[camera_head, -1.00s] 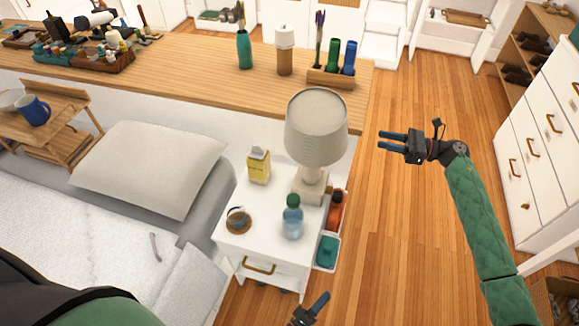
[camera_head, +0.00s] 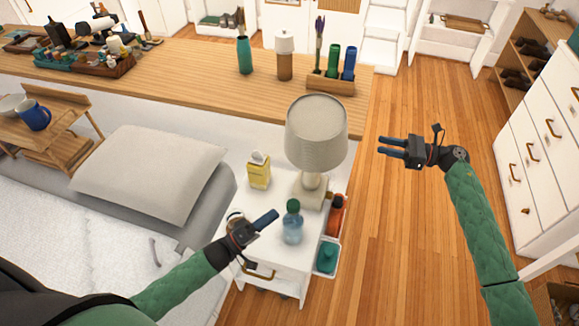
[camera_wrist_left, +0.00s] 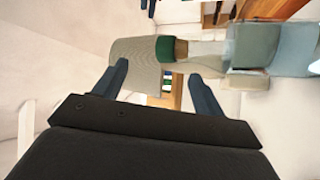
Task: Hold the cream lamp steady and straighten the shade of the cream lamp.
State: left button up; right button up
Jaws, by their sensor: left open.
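The cream lamp stands on the white nightstand (camera_head: 262,237); its pale grey-beige shade (camera_head: 316,135) sits above a cream base (camera_head: 311,192). Any lean of the shade is hard to judge from above. My left gripper (camera_head: 275,222) is open and empty over the nightstand's front, left of the clear bottle with a green cap (camera_head: 292,228) and short of the lamp. In the left wrist view, the shade (camera_wrist_left: 135,62) and the bottle (camera_wrist_left: 270,50) show beyond the open fingers (camera_wrist_left: 160,80). My right gripper (camera_head: 381,145) is open and empty, right of the shade, over the floor.
A yellow carton (camera_head: 259,172) stands left of the lamp. A round item at the nightstand's front left is mostly hidden by my left gripper. A side holder with a red bottle (camera_head: 336,215) and a teal item (camera_head: 327,257) hangs at the right. A wooden counter (camera_head: 200,75) runs behind.

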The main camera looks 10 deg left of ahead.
pick_arm(q)
jog(key=w+a+r+m, duration=0.3)
jog(key=w+a+m, duration=0.15)
jog(key=w, duration=0.45)
jog(key=w+d+f+m+g+h, duration=0.2)
jog(key=w+d+f+m+g, duration=0.1)
jog(key=w+d+m+g, duration=0.6)
jog(key=shift+w+d+m, duration=2.1)
jog(key=shift+w+m, duration=0.4)
jog(key=shift+m, duration=0.45)
jog(key=shift+c, duration=0.2)
grip_shut()
